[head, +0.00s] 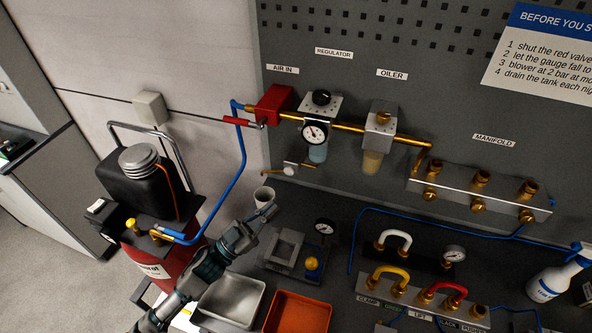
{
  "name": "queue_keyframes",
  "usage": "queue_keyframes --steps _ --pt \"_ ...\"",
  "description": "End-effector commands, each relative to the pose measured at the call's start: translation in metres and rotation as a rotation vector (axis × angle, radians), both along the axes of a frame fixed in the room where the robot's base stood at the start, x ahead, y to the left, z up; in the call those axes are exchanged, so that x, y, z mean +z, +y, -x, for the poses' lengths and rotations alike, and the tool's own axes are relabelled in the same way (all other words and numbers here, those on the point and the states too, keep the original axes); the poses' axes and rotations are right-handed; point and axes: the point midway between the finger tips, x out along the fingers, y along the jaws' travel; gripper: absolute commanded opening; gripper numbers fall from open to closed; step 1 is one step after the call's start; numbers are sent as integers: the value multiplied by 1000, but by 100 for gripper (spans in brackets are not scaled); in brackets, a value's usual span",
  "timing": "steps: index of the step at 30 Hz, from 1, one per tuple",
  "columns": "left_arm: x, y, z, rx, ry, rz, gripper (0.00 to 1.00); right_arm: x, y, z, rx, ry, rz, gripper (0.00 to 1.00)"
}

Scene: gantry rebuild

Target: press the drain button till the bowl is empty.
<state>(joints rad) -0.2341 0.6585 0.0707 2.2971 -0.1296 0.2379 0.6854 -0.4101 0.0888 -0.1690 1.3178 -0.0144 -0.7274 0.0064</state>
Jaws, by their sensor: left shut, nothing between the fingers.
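The regulator (321,103) hangs on the grey panel, with a round gauge (314,133) on its front. Its clear bluish bowl (318,153) shows partly below the gauge; I cannot make out the liquid level. The drain button is too small or hidden to tell. The oiler (380,122) to the right has an amber bowl (371,163). My left gripper (270,212) is shut and empty, low and left of the regulator bowl and apart from it. My right gripper is out of view.
A small bracket (290,168) sticks out left of the bowl. A red valve (273,104) with a blue hose feeds the brass pipe. A grey fixture (285,250), metal tray (231,300) and orange tray (297,314) lie below. A red tank (150,272) stands left.

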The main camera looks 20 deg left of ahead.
Motion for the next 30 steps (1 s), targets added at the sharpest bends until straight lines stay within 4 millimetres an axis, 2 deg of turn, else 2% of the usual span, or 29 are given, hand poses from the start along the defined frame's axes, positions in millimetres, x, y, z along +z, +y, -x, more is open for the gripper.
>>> queue_keyframes --steps 8,13,22,30 --pt "0 -5 -8 0 1 -5 0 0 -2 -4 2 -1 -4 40" --pt "0 -7 -27 0 -1 -9 0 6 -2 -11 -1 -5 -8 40" --pt "0 0 -69 2 1 -5 0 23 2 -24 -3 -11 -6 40" --pt "1 1 -88 0 1 -3 0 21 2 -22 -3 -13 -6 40"
